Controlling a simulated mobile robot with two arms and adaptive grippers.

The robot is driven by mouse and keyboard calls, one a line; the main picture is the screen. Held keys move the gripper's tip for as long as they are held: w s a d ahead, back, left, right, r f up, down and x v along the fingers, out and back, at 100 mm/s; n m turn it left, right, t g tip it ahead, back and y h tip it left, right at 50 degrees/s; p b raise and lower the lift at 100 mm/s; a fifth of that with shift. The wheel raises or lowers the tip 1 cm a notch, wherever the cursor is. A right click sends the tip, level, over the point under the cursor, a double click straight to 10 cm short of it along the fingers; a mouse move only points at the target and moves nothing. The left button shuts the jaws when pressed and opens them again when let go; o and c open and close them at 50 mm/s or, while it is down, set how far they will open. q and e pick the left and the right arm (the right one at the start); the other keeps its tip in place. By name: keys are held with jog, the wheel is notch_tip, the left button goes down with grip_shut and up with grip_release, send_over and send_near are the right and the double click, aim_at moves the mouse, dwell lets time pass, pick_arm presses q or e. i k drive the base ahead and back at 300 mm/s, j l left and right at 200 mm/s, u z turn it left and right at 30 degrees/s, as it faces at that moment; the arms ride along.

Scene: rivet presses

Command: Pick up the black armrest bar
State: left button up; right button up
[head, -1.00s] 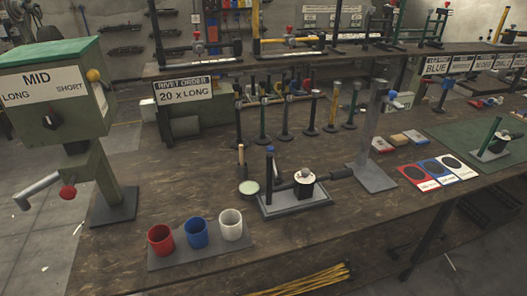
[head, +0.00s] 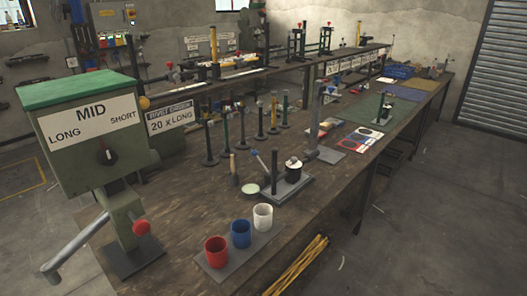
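Several upright bars on round bases stand in a row at the middle of the bench. The leftmost is black (head: 209,142), with a green one (head: 226,134) and a yellow one (head: 273,117) in the same row. Dark bars also lie in fixtures on the raised shelf behind, too small to make out well. I cannot tell for certain which of these is the armrest bar. Neither of my grippers is in view.
A green MID machine (head: 88,155) with a crank stands at front left. Red (head: 215,252), blue (head: 241,234) and white (head: 263,217) cups stand on a grey mat. A small press (head: 290,170) and a tall grey stand (head: 318,125) are behind. Floor at right is clear.

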aim_at(282, 186)
jog(key=k+j+z, duration=0.1)
jog(key=j, duration=0.3)
jog(key=k+j+z, duration=0.1)
jog(key=j, duration=0.3)
jog(key=k+j+z, duration=0.1)
jog(key=j, duration=0.3)
jog(key=k+j+z, duration=0.1)
jog(key=j, duration=0.3)
jog(key=i+l+u, duration=0.1)
jog(key=l, duration=0.25)
jog(key=i+l, duration=0.35)
jog(key=i+l+u, duration=0.15)
jog(key=l, duration=0.25)
jog(key=i+l, duration=0.25)
jog(key=l, duration=0.15)
jog(key=i+l+u, duration=0.15)
jog(key=l, duration=0.25)
jog(key=i+l, duration=0.2)
jog(key=l, duration=0.25)
jog(key=i+l+u, duration=0.15)
jog(key=l, duration=0.25)
jog(key=i+l, duration=0.15)
jog(key=l, duration=0.3)
jog(key=u, duration=0.05)
